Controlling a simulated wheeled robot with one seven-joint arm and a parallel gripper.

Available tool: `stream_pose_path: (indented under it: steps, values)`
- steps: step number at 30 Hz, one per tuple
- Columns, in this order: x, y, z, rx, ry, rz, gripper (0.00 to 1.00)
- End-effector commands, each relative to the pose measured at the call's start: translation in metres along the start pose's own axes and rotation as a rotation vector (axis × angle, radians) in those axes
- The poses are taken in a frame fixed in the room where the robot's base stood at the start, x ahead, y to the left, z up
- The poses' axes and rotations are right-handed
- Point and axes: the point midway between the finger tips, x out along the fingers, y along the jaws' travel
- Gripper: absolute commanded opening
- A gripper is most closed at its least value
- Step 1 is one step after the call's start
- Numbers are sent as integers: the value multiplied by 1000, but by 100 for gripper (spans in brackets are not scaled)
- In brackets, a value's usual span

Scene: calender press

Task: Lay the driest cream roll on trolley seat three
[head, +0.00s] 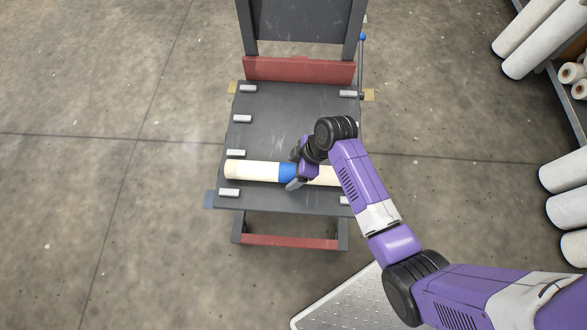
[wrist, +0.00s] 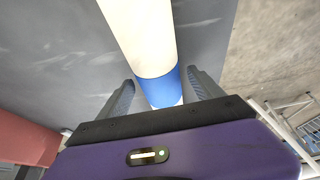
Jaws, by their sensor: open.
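A cream roll (head: 250,172) with a blue band (head: 287,173) around its middle lies crosswise on the dark trolley (head: 278,115), between the two white blocks nearest the front on the left side. My gripper (head: 295,172) is over the blue band with its jaws open. In the wrist view, the roll (wrist: 142,38) runs between the two fingers of my gripper (wrist: 163,93), one on each side of the blue band (wrist: 159,89). My arm hides part of the roll's right half. I see no seat numbers or dryness marking.
White blocks (head: 235,153) line the trolley's left edge, with others on the right. A red bar (head: 298,69) and an upright dark panel (head: 301,25) stand at the back. White rolls (head: 563,172) are racked at right. The floor at left is clear.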

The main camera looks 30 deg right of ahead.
Motion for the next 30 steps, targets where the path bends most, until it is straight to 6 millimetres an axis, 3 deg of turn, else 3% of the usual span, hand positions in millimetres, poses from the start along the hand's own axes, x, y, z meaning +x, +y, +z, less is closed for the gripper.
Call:
stream_pose_path:
  steps: [7, 21, 30]
  values:
    - [-18, 1, -1, 1, 1, 2, 76]
    - [-106, 1, -1, 1, 1, 3, 76]
    - [-123, 0, -1, 0, 0, 0, 76]
